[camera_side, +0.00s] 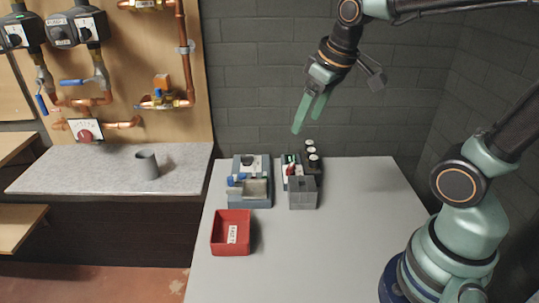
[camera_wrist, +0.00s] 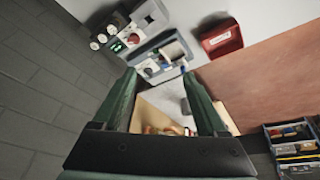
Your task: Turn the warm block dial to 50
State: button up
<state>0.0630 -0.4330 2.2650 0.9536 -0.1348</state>
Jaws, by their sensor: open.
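Two small devices stand side by side on the grey table. The left one (camera_side: 250,190) has a white panel with a black dial (camera_side: 248,160), a blue part and a shallow tray. The right one has a grey block (camera_side: 303,194), a small green display and a red knob (camera_side: 291,169); display and knob also show in the wrist view (camera_wrist: 133,39). No readable label tells which is the warm block, and dial settings are too small to read. My gripper (camera_side: 306,125) is open and empty, in the air above and behind the devices, touching neither.
Black cylinders with pale tops (camera_side: 312,158) stand behind the right device. A red bin (camera_side: 231,216) with a white label is in front. Pipes and valves hang on a wooden board (camera_side: 140,70) at left, above a ledge with a grey cup (camera_side: 147,164).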

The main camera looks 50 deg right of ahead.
jog(key=w+d+f+n+g, duration=0.1)
jog(key=w+d+f+g, duration=0.1)
jog(key=w+d+f, duration=0.35)
jog(key=n+g, duration=0.1)
jog(key=g, duration=0.1)
send_over(291, 166)
notch_tip(291, 166, down, 4)
jog(key=r, duration=0.1)
notch_tip(291, 166, down, 13)
jog(key=shift+w+r, duration=0.1)
jog(key=shift+c, duration=0.3)
grip_shut()
